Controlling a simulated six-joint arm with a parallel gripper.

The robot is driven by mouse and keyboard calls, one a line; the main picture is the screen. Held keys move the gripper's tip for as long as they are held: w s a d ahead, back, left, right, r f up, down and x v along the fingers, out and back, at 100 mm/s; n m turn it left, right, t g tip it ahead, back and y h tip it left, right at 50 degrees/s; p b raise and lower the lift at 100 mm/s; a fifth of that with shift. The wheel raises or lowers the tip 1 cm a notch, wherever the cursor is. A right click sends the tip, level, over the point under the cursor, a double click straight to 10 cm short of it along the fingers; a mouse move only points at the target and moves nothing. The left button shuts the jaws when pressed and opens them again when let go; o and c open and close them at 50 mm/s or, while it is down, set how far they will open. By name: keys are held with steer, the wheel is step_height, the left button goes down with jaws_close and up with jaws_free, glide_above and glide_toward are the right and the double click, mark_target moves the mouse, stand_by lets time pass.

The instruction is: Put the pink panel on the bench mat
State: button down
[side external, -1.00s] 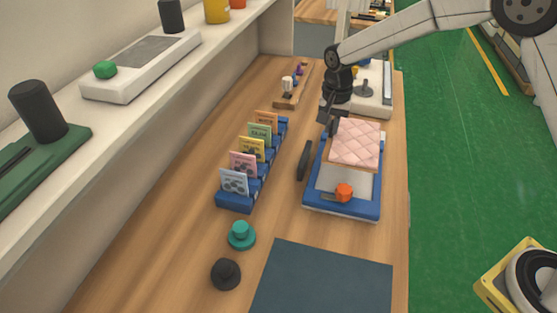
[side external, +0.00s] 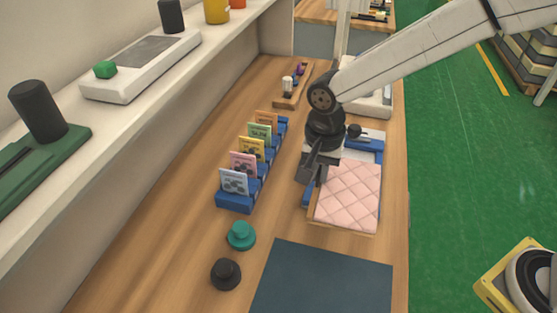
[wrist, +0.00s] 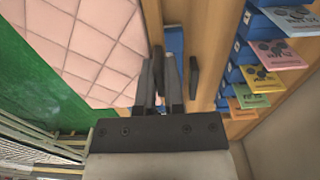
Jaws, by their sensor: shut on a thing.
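The pink quilted panel (side external: 348,197) is held flat above the near part of the blue tray (side external: 372,152). My gripper (side external: 314,178) is shut on the panel's left edge. In the wrist view the gripper's fingers (wrist: 160,85) close at the edge of the panel (wrist: 85,45), which extends to the left. The bench mat (side external: 325,280) is a dark blue-grey rectangle at the near end of the bench, bare and nearer the camera than the panel. The tray's near part and its orange knob are hidden by the panel.
A blue rack (side external: 235,203) of coloured cards stands left of the tray. A teal knob (side external: 241,235) and a black knob (side external: 226,273) stand left of the mat. A shelf (side external: 120,130) runs along the left. Bench surface is clear between the panel and mat.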

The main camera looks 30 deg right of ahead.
steer(key=s+a, duration=0.3)
steer(key=s, duration=1.9)
steer(key=shift+s, duration=0.35)
steer(key=shift+f, duration=0.1)
steer(key=w+a+f, duration=0.2)
steer(key=w+f, duration=0.1)
steer(key=w+a+f, duration=0.3)
steer(key=w, duration=0.1)
steer(key=w+a+f, duration=0.3)
steer(key=shift+w+a, duration=0.15)
steer(key=shift+w, duration=0.05)
steer(key=shift+f, duration=0.15)
steer(key=shift+w+a, duration=0.1)
steer(key=shift+w+a+f, duration=0.15)
steer(key=shift+w+f, duration=0.05)
steer(key=shift+f, duration=1.6)
